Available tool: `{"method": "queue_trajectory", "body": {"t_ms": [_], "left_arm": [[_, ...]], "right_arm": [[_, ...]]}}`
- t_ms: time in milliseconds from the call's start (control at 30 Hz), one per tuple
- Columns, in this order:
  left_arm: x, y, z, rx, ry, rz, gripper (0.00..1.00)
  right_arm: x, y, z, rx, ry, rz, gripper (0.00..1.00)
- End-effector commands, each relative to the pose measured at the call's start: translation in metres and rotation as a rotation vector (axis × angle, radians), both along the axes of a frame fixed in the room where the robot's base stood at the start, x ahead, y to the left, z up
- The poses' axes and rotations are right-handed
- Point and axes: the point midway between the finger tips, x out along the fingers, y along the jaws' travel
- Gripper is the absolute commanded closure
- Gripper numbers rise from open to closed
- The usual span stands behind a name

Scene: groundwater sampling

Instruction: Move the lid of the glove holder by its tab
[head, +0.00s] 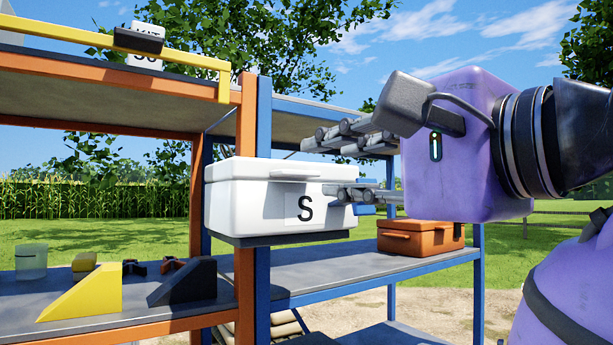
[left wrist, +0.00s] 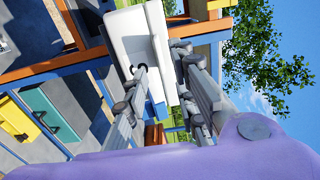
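A white box (head: 240,208) marked with a black S, which I take as the glove holder, sits on a dark base at the blue shelf's left end. Its lid (head: 238,168) is on and looks closed. A tab (head: 294,175) sticks out along the lid's front edge. My left gripper (head: 312,168) is open at the box's right part, one finger above lid height and the other lower, by the label. I cannot tell whether either finger touches. The left wrist view shows the box (left wrist: 126,22) beyond the two spread fingers (left wrist: 158,58). My right gripper is not in view.
An orange case (head: 425,238) stands on the blue shelf (head: 345,270) to the right. The orange shelf holds a yellow wedge (head: 90,292), a dark wedge (head: 185,282) and a greenish jar (head: 31,262).

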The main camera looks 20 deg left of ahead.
Motion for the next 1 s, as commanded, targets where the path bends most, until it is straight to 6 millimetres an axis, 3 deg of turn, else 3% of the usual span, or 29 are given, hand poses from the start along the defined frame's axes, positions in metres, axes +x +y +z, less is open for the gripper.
{"method": "queue_trajectory", "body": {"t_ms": [500, 867, 1000], "left_arm": [[0.042, 0.055, 0.001, -0.003, -0.002, 0.002, 0.75], [0.046, 0.060, 0.000, -0.003, 0.000, 0.000, 0.75], [0.046, 0.060, 0.000, -0.003, 0.000, 0.001, 0.92]], "right_arm": [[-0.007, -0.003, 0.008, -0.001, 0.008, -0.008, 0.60], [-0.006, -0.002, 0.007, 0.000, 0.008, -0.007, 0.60], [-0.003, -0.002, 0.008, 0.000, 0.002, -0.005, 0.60]]}}
